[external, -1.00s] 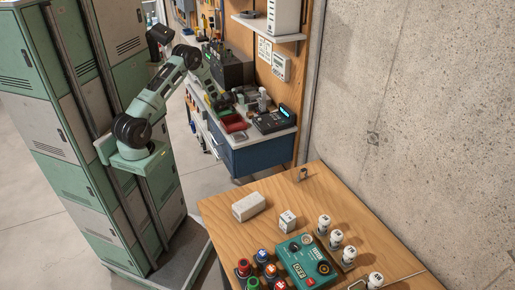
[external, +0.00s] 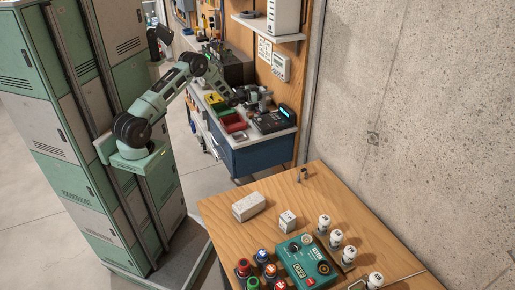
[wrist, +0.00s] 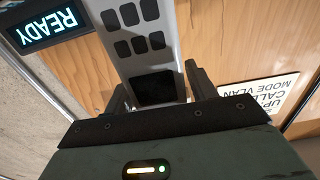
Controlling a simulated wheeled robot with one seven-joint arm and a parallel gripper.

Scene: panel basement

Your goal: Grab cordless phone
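A light grey handset with rows of dark keys, which looks like the cordless phone (wrist: 140,45), stands out between my fingers in the wrist view. A dark patch lies at its near end. My gripper (wrist: 158,92) is open, with one dark finger on each side of the handset. I cannot tell whether either finger touches it. In the external view my gripper (external: 243,97) is low over the right part of the blue workbench, and the handset cannot be made out clearly beside it.
A black device with a lit READY display (wrist: 48,20) stands close by, also seen on the bench (external: 272,121). Red (external: 233,122) and yellow bins sit left of it. A white labelled sign (wrist: 262,98) is at right in the wrist view. The wooden table (external: 220,213) stands nearer.

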